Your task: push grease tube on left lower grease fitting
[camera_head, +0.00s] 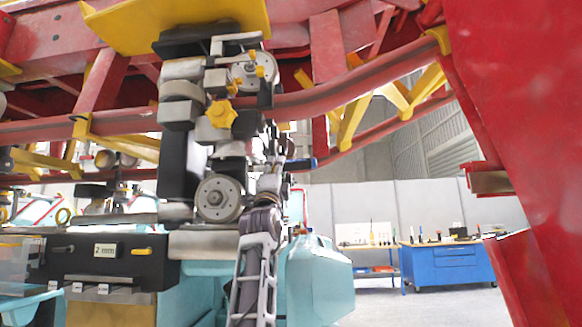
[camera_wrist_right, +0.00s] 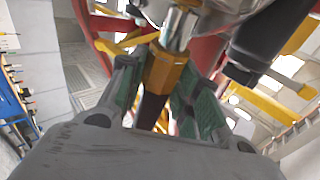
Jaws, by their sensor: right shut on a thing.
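In the right wrist view, my right gripper (camera_wrist_right: 158,85) is shut on the grease tube (camera_wrist_right: 163,72), with green finger pads on either side of its gold end piece. A silver tip (camera_wrist_right: 178,30) points up toward a rounded metal part. I cannot tell whether tip and fitting touch. In the head view my right gripper (camera_head: 268,188) is raised beside the wheel assembly, just right of the lower wheel (camera_head: 219,199). The tube is hard to make out there. The left lower grease fitting is too small or hidden to pick out. My left gripper is not in view.
Red track rails (camera_head: 340,92) with yellow braces cross above and behind. A black box marked "2 mm" (camera_head: 75,262) stands at left. A blue workbench (camera_head: 445,264) is far behind.

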